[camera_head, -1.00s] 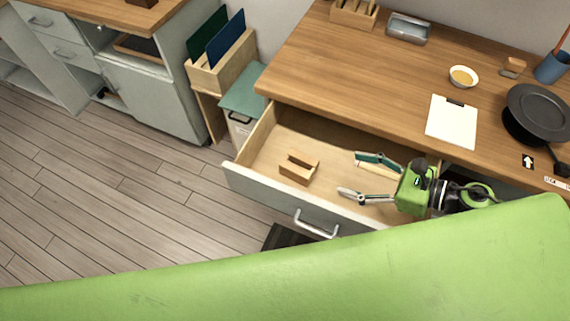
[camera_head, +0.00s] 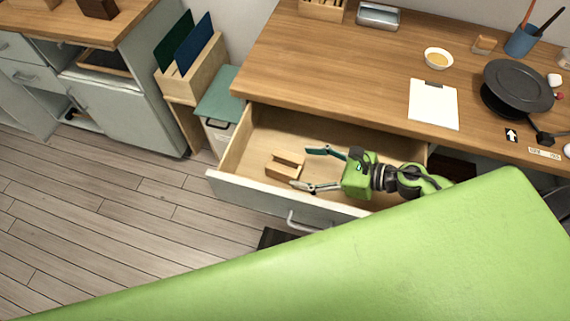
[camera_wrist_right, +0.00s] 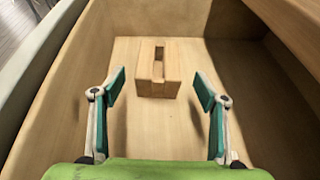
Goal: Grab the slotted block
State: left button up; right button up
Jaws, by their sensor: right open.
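The slotted block (camera_head: 286,165) is a small wooden block with a groove in its top. It lies on the floor of the open drawer (camera_head: 268,128). In the right wrist view the block (camera_wrist_right: 171,76) sits ahead of the fingers, with its slot running away from me. My right gripper (camera_head: 314,168) is open and empty inside the drawer, just right of the block in the head view. In the wrist view the fingers of my right gripper (camera_wrist_right: 161,92) stand wide apart, one on each side of the block's line. My left gripper is not in view.
The drawer floor between fingers and block is clear.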

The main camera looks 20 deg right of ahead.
aim_at(285, 167)
jog(key=shift+w+a+f, duration=0.2)
jog(key=shift+w+a, duration=0.2)
jog(key=shift+a, duration=0.05)
jog(key=p+x, duration=0.1)
jog(key=x, duration=0.3)
jog(key=shift+a+p, duration=0.2)
jog(key=shift+p, duration=0.2)
jog(key=shift+w+a+f, duration=0.3)
jog(key=shift+a, duration=0.05)
jog(key=c, duration=1.3)
